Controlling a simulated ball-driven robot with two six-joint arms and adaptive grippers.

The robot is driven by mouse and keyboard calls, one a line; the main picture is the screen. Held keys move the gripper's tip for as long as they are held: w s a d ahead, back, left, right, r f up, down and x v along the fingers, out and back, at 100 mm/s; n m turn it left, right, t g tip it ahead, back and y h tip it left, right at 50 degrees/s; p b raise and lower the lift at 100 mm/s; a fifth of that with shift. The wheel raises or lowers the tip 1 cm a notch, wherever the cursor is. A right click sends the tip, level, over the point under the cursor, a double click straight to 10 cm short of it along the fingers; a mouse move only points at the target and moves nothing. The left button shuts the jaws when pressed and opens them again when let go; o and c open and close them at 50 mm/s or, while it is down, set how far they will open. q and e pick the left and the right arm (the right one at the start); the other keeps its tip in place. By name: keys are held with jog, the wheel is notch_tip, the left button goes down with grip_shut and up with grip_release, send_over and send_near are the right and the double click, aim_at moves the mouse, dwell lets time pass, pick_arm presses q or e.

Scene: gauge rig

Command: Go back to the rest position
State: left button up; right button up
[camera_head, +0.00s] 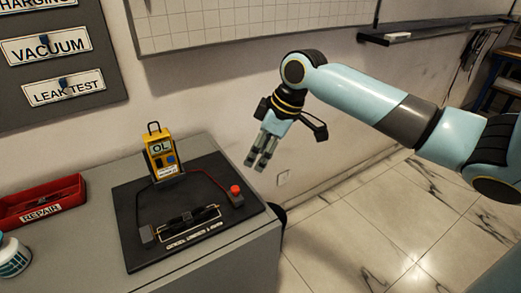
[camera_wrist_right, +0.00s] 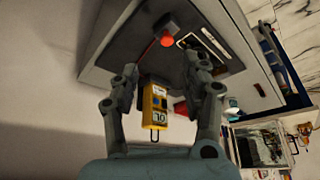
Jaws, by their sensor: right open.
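My right gripper (camera_head: 262,161) hangs in the air to the right of the cabinet, fingers pointing down, with nothing between them. In the right wrist view its two fingers (camera_wrist_right: 165,85) stand apart. The yellow meter (camera_head: 160,152) stands upright at the back of a black board and its display reads "OL". It also shows in the right wrist view (camera_wrist_right: 154,102), seen between the fingers but well beyond them. The black board (camera_head: 140,258) carries a red button (camera_head: 236,190) and a black fixture (camera_head: 188,220) at its front. My left gripper is not in view.
The grey cabinet top (camera_head: 97,190) holds a red "REPAIR" tray (camera_head: 40,203) and a white and teal container (camera_head: 12,256) at the left edge. A wall shelf (camera_head: 440,29) is behind my right arm. Open tiled floor (camera_head: 350,235) lies right of the cabinet.

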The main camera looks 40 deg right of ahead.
jog(key=shift+s+r, duration=0.15)
jog(key=shift+r, duration=0.1)
dwell(0.4)
